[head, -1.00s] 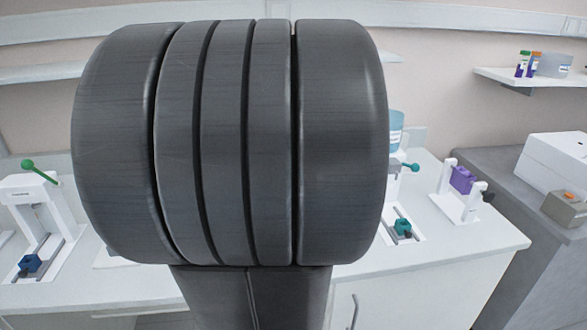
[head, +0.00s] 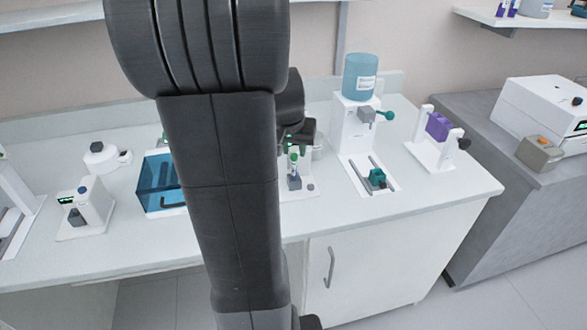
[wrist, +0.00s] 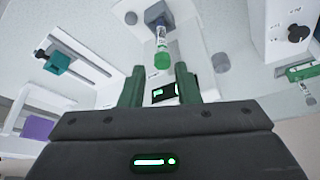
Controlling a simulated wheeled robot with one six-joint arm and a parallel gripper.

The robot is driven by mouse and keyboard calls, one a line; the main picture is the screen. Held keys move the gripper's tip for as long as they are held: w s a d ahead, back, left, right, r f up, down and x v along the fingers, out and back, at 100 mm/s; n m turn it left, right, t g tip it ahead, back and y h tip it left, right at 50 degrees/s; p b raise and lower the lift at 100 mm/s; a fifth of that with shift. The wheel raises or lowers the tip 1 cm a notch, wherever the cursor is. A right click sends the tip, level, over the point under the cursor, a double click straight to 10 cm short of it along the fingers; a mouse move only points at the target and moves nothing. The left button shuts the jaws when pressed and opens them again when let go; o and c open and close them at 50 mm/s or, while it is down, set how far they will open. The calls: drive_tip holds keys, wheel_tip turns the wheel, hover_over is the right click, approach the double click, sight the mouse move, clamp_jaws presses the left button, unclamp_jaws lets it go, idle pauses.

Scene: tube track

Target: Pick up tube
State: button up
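A small tube with a green cap (head: 294,158) stands upright in a grey-blue holder (head: 294,183) on the bench. In the wrist view the same tube (wrist: 162,42) shows cap toward me, with its label visible and its lower end in the holder (wrist: 157,13). My gripper (wrist: 160,80) is open, its two green fingers spread wider than the cap. The cap lies just beyond the fingertips, roughly centred between them, and nothing is held. In the head view my gripper (head: 298,141) is partly hidden by my arm, just above the tube.
A white stand with a blue container (head: 361,77) and teal clamp (head: 377,178) is close on the right. A white stand with a purple block (head: 438,126) is farther right. A blue tank (head: 158,188) and small device (head: 86,208) are left. The front bench strip is clear.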

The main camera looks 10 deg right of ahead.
sight(294, 155)
drive_tip(key=shift+p+x, duration=0.35)
drive_tip(key=shift+x, duration=2.1)
drive_tip(key=shift+w+a, duration=0.1)
drive_tip(key=c, duration=0.6)
drive_tip(key=shift+r, duration=0.1)
wheel_tip(294, 155, up, 10)
